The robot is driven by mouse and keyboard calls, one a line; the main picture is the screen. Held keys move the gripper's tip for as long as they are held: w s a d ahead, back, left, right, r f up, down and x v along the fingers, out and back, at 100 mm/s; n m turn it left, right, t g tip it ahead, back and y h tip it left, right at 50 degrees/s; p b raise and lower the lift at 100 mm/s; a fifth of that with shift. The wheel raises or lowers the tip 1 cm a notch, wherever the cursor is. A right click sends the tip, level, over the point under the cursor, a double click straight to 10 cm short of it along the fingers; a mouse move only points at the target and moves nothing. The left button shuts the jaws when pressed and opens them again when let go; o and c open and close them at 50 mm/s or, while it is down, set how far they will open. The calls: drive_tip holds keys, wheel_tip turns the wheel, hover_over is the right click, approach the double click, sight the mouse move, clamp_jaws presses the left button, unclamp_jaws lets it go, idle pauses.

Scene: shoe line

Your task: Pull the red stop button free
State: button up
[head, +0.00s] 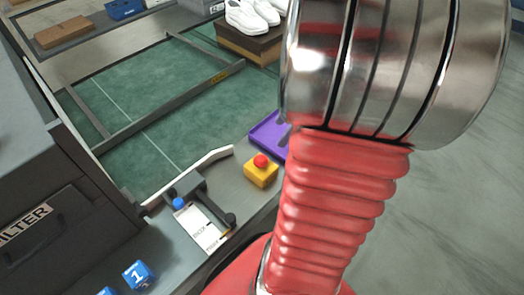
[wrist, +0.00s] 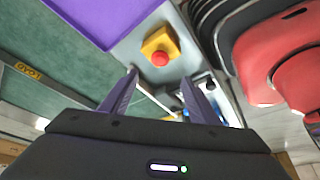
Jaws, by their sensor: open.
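The red stop button (head: 261,160) sits on top of a yellow box (head: 261,175) at the near edge of the line in the head view. The button (wrist: 160,58) and its yellow box (wrist: 153,41) also show in the wrist view, beyond my fingertips. My gripper (wrist: 160,82) is open, with two dark purple fingers apart and nothing between them. The button appears just past the gap between the fingertips, and I see no contact. In the head view my gripper is hidden behind my arm.
A purple tray (head: 268,136) lies right behind the yellow box. White shoes (head: 250,16) stand on a brown box (head: 246,45) farther back. Blue numbered cubes (head: 138,275) are at front left.

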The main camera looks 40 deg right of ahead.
sight(262, 158)
drive_tip(key=x, duration=1.4)
drive_tip(key=shift+r, duration=0.1)
drive_tip(key=shift+c, duration=0.5)
clamp_jaws()
